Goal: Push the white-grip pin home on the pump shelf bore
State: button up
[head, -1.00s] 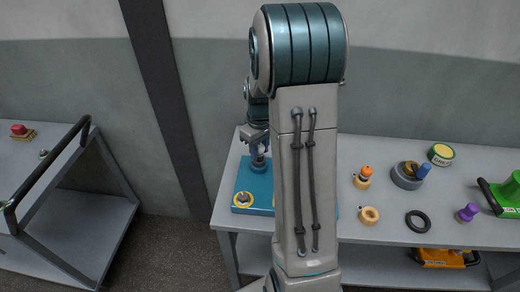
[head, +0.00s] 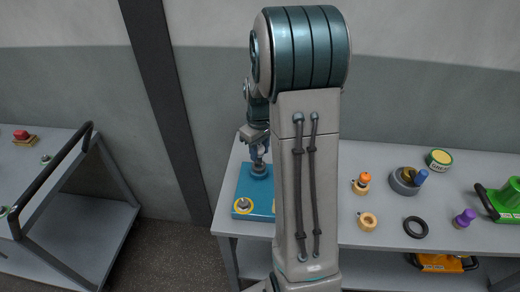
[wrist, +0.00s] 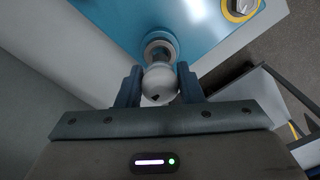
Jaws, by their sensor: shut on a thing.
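My gripper (head: 258,158) points down over the blue plate (head: 255,188) at the left end of the table. In the wrist view, my gripper's dark blue fingers (wrist: 158,88) are shut on the round white grip of the pin (wrist: 158,80). Just beyond the grip, in line with it, is a grey round collar (wrist: 160,50) on the blue plate. A yellow-ringed fitting (head: 243,205) is at the plate's near left corner.
Right of my arm on the table are an orange-topped piece (head: 363,180), a tan ring (head: 367,221), a black ring (head: 416,226), a grey round base (head: 404,181), a purple knob (head: 465,217) and a green tool (head: 508,197). A grey cart (head: 60,185) stands at left.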

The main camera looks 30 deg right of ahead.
aim_at(260, 158)
jog(key=shift+f+b, duration=1.55)
jog(key=shift+f, duration=0.45)
jog(key=shift+r+p, duration=1.35)
jog(key=shift+r, duration=0.7)
jog(key=shift+f+b, duration=1.65)
jog(key=shift+f, duration=0.5)
jog(key=shift+r, duration=0.2)
jog(key=shift+r+p, duration=1.5)
jog(key=shift+r, duration=0.45)
jog(key=shift+f+b, duration=0.9)
jog(key=shift+f, duration=0.3)
